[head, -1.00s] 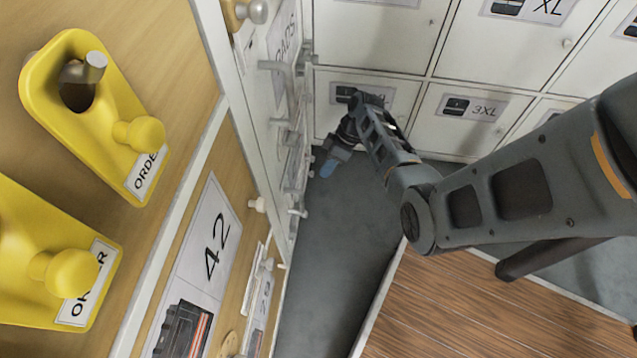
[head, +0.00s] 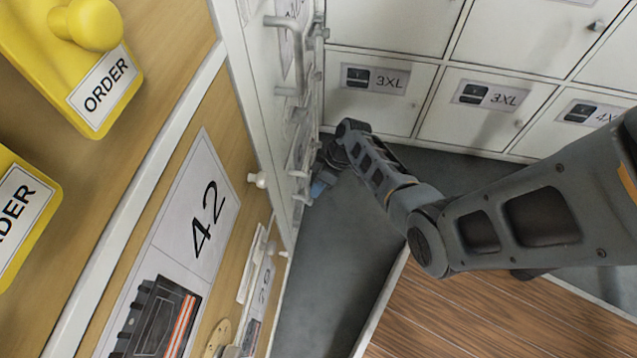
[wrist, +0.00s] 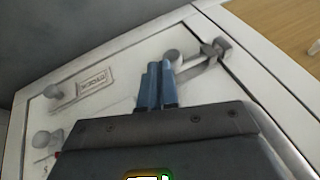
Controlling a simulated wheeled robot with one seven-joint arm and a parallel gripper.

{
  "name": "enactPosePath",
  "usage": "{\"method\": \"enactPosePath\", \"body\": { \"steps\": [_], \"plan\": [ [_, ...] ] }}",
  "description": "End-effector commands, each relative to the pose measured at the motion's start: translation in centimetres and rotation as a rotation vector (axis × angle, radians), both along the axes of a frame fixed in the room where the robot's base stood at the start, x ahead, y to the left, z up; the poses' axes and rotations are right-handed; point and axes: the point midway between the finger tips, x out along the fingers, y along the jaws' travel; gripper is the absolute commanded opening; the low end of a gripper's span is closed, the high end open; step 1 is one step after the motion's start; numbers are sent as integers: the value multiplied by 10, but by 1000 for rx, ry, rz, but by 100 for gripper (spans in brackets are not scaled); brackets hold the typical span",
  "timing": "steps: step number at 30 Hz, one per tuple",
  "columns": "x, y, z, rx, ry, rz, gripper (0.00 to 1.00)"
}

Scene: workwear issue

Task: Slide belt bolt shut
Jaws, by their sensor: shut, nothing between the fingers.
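My gripper (wrist: 157,85) has two blue fingers, held together and empty. In the wrist view they point at a white door (wrist: 125,75). A grey bolt (wrist: 201,66) lies on that door to the right of the fingertips, with a round knob (wrist: 173,57) and a square bracket (wrist: 221,45) near the door's right edge. The fingers are just left of the knob; I cannot tell whether they touch it. My gripper hides part of the bolt's near end. In the head view, my gripper (head: 319,188) is low beside the white cabinet front, and the bolt cannot be made out.
White lockers (head: 375,95) marked 3XL stand behind my arm. Yellow ORDER plates (head: 75,60) and a wooden front marked 42 (head: 205,215) are at left. Grey floor (head: 345,235) is clear.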

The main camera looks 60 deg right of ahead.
Motion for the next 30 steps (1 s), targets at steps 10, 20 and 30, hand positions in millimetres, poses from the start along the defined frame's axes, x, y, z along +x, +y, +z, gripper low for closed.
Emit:
{"method": "enactPosePath", "body": {
  "steps": [10,20,30],
  "plan": [
    [-3,8,2,1,0,0,0],
    [-9,27,0,2,0,1,0],
    [-6,28,4,2,1,3,0]
  ]
}}
